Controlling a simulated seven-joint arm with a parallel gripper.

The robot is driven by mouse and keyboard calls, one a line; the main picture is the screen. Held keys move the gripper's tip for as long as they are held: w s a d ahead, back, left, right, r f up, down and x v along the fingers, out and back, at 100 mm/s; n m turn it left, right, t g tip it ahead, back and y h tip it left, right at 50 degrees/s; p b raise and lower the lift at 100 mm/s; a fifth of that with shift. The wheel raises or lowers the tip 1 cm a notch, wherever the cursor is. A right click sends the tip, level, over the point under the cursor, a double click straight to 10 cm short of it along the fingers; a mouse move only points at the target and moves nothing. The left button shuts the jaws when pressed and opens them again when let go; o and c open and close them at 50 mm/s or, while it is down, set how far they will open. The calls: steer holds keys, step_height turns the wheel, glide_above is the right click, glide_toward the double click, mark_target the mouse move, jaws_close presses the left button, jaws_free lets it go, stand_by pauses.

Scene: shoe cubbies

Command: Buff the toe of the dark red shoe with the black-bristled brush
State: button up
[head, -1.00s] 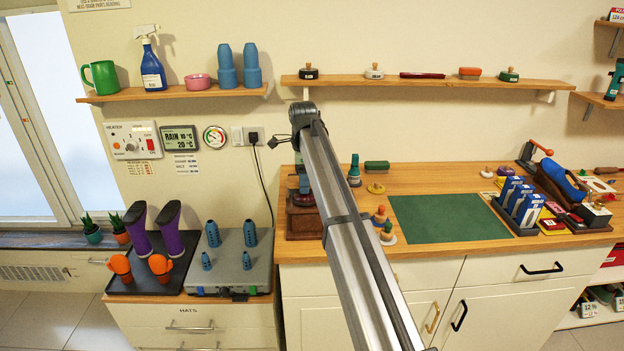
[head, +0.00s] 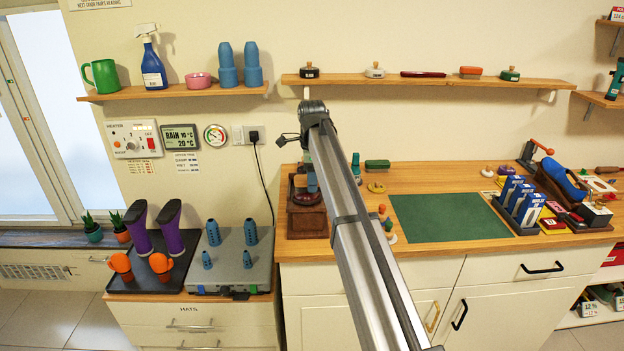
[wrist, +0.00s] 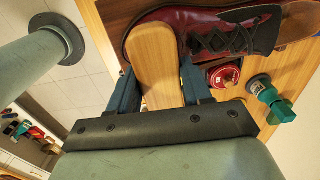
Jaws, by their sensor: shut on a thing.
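My gripper (wrist: 157,82) is shut on a pale wooden brush body (wrist: 155,58) in the wrist view, one dark blue finger on each side. The bristles are hidden beneath or behind the wood. The dark red shoe (wrist: 235,33), with black laces, lies just beyond the brush. The brush overlaps its toe end in this view; I cannot tell whether they touch. In the head view, the shoe (head: 308,197) sits small and partly covered on a wooden stand (head: 306,224) at the bench's left end, with my gripper over it, mostly hidden by my arm.
A red round tin (wrist: 223,76) and a teal-capped bottle (wrist: 262,88) stand close beside the shoe. A green mat (head: 450,217) lies clear on the bench. Blue boxes in a rack (head: 515,205) stand at right. A shelf (head: 430,82) with brushes runs above.

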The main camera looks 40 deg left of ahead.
mark_target(298, 178)
steer(key=shift+s+a, duration=1.35)
steer(key=shift+s, duration=0.1)
steer(key=shift+w+d, duration=1.95)
steer(key=shift+w, duration=0.05)
steer(key=s+a, duration=0.4)
steer(key=shift+w+d, duration=2)
steer(key=shift+w, duration=0.05)
steer(key=s+a, duration=0.4)
steer(key=shift+s, duration=0.1)
steer(key=shift+w+d, duration=2)
steer(key=shift+w, duration=0.1)
steer(key=shift+s+a+r, duration=0.1)
steer(key=shift+r, duration=3.85)
